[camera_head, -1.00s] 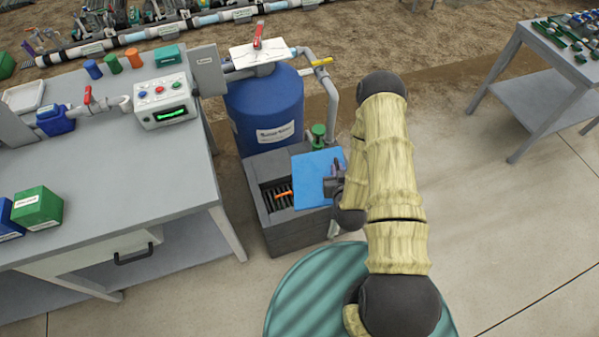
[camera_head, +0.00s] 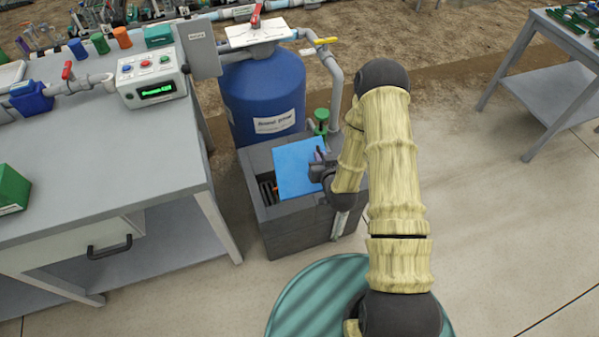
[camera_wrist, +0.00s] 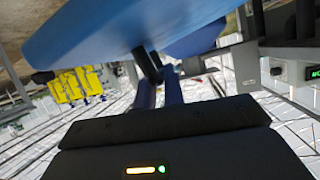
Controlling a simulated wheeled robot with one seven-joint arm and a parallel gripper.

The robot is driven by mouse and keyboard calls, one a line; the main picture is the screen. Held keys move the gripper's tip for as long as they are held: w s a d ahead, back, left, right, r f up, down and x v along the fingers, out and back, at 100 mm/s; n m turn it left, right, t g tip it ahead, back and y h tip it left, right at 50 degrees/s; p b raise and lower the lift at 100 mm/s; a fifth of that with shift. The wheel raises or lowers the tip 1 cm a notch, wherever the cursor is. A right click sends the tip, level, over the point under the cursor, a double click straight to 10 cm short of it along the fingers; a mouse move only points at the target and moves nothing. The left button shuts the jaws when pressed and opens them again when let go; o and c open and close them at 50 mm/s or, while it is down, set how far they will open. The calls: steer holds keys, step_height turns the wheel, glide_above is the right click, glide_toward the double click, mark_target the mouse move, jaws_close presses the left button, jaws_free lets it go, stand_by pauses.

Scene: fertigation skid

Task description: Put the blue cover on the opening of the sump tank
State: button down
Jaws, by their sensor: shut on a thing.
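The blue cover (camera_head: 297,167) is a flat square plate, held over the grey sump tank (camera_head: 292,237) in the head view. My gripper (camera_head: 322,170) is at the cover's right side and is shut on it. In the wrist view the cover (camera_wrist: 120,35) fills the top, tilted, with a dark handle between my fingers (camera_wrist: 158,75). The cover hides most of the tank's opening (camera_head: 266,188); a dark strip with a grating shows at its left. I cannot tell whether the cover touches the rim.
A blue filter tank (camera_head: 262,95) stands right behind the sump tank, with a green-topped fitting (camera_head: 321,118) and a grey pipe (camera_head: 337,85) beside it. A grey workbench (camera_head: 110,165) is close on the left.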

mark_target(300, 162)
steer(key=w+a+f+b, duration=0.2)
steer(key=f+b, duration=0.1)
steer(key=b, duration=0.2)
steer(key=w+a+f+n+y+b, duration=0.1)
steer(key=w+a+f+b, duration=0.1)
steer(key=f+b, duration=0.2)
steer(key=w+a+f+y+b, duration=0.1)
steer(key=w+a+f+b, duration=0.1)
steer(key=b, duration=0.5)
steer(key=shift+w+a+f+g, duration=0.15)
steer(key=shift+f+g, duration=0.15)
steer(key=shift+f, duration=0.4)
steer(key=shift+f, duration=0.1)
step_height(300, 162, down, 7)
steer(key=b, duration=0.5)
steer(key=shift+f+b, duration=0.5)
steer(key=shift+s+f+b, duration=0.25)
steer(key=shift+f+b, duration=0.05)
steer(key=shift+f, duration=0.2)
steer(key=c, duration=1.4)
jaws_free()
steer(key=shift+w+f, duration=0.1)
steer(key=shift+w, duration=0.05)
